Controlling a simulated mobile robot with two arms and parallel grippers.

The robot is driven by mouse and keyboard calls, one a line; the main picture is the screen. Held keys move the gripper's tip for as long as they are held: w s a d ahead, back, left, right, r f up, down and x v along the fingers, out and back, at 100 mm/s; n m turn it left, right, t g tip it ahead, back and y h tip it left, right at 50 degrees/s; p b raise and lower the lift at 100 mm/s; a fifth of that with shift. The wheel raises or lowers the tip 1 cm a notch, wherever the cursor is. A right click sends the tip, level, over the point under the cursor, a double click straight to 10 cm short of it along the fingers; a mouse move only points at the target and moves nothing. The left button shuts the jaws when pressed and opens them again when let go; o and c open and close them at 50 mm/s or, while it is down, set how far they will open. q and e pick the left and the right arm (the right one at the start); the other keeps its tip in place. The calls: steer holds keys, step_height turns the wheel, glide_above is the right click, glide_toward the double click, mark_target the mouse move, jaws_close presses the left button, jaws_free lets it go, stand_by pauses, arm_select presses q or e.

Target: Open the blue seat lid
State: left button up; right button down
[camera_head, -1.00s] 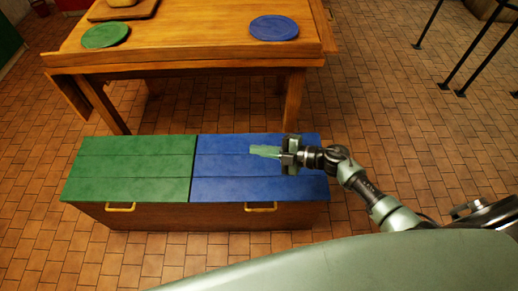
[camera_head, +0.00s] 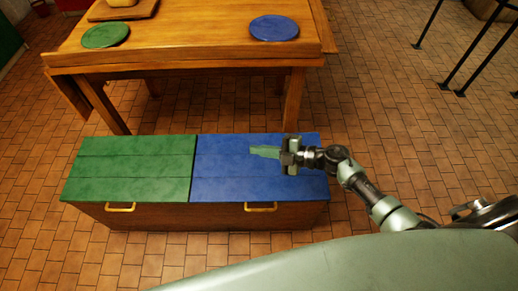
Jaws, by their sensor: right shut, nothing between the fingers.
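The blue seat lid (camera_head: 225,175) is the right half of the top of a low wooden bench chest (camera_head: 190,217). It lies flat and closed. A yellow handle (camera_head: 261,207) sits on the chest's front below the lid's front edge. My right gripper (camera_head: 252,152) is shut and empty. It shows over the right half of the blue lid, its fingers pointing left. I cannot tell whether it touches the lid. My left gripper is not in view.
The green seat lid (camera_head: 130,170) lies closed on the left, with its own yellow handle (camera_head: 121,207). Behind the chest stands a wooden table (camera_head: 190,45) with a green plate (camera_head: 106,35) and a blue plate (camera_head: 274,28). Black rails (camera_head: 466,50) stand at the upper right.

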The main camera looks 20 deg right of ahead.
steer(key=c, duration=1.5)
jaws_free()
steer(key=v, duration=0.8)
steer(key=shift+w+a, duration=0.1)
